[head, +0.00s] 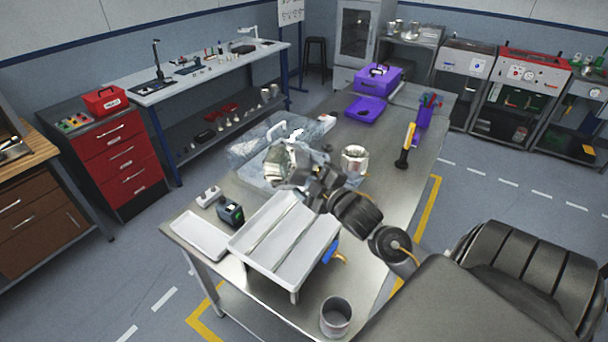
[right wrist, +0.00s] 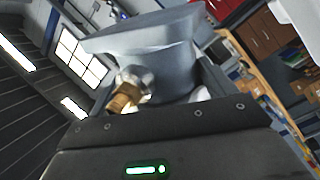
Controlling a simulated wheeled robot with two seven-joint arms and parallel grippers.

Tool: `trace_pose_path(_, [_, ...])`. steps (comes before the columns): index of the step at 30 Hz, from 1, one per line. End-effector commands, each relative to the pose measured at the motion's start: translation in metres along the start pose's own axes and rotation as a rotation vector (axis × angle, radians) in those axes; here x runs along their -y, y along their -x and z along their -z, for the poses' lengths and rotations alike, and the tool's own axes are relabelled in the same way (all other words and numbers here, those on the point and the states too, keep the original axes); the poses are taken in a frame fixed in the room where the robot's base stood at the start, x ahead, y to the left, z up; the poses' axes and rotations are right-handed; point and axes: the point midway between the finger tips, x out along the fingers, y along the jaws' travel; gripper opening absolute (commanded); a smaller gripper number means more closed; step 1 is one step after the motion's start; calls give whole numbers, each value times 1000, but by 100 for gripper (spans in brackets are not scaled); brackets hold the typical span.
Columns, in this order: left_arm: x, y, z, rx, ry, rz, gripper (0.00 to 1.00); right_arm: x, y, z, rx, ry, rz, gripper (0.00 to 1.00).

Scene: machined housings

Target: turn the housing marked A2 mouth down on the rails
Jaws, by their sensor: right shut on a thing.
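My right gripper (head: 303,172) is shut on a metal housing (head: 279,162) and holds it over the back part of the steel table. The housing looks tilted, and the gripper hides part of it. In the right wrist view, the grey housing (right wrist: 165,62) sits between the jaws, with a wide flange at its top and a brass fitting (right wrist: 124,98) on its side. I cannot read an A2 mark. A second shiny housing (head: 355,160) stands on the table right of the gripper. The rails (head: 270,228) run along a pale raised stand nearer me. My left gripper is not in view.
A clear bin (head: 243,150) lies behind the held housing. A white tray (head: 199,236), a small dark device (head: 230,211) and a grey cup (head: 335,318) surround the stand. A yellow-black tool (head: 407,146) stands at the right. Purple containers (head: 380,78) are farther back.

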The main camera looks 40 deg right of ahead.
Motion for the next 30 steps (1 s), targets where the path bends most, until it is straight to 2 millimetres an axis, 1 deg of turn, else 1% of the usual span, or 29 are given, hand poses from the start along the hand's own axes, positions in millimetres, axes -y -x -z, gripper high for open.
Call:
trace_pose_path(3, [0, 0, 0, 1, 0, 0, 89, -2, 0, 2, -4, 185, -5, 28])
trace_pose_path(13, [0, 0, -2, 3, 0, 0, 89, -2, 0, 2, -2, 714, -7, 28])
trace_pose_path(15, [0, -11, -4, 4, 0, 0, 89, 1, 0, -1, -3, 835, -9, 28])
trace_pose_path(16, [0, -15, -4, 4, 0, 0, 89, 2, 0, -1, -4, 865, -10, 28])
trace_pose_path(30, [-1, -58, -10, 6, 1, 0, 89, 2, 0, -1, -1, 1394, -11, 28])
